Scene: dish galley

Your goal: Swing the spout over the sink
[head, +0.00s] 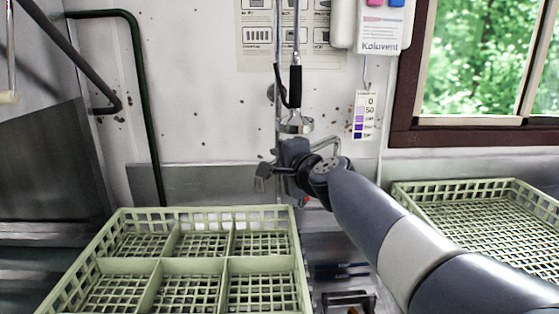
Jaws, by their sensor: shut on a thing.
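The spout (327,142) is a thin, bent metal tube that shows just behind my wrist, near the back wall. My gripper (263,177) is beyond the wrist at the tap and is shut on the spout. The wrist hides much of the grip and the tap body, so the exact contact cannot be seen. The sink (325,245) is the metal area between the two racks, partly covered by my arm.
A pale green divided rack (300,240) stands at the front left, and another green rack (405,190) is at the right. A spray head (296,124) hangs above my wrist. Dark items (345,298) lie low between the racks. A dark green pipe (145,105) runs down the left wall.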

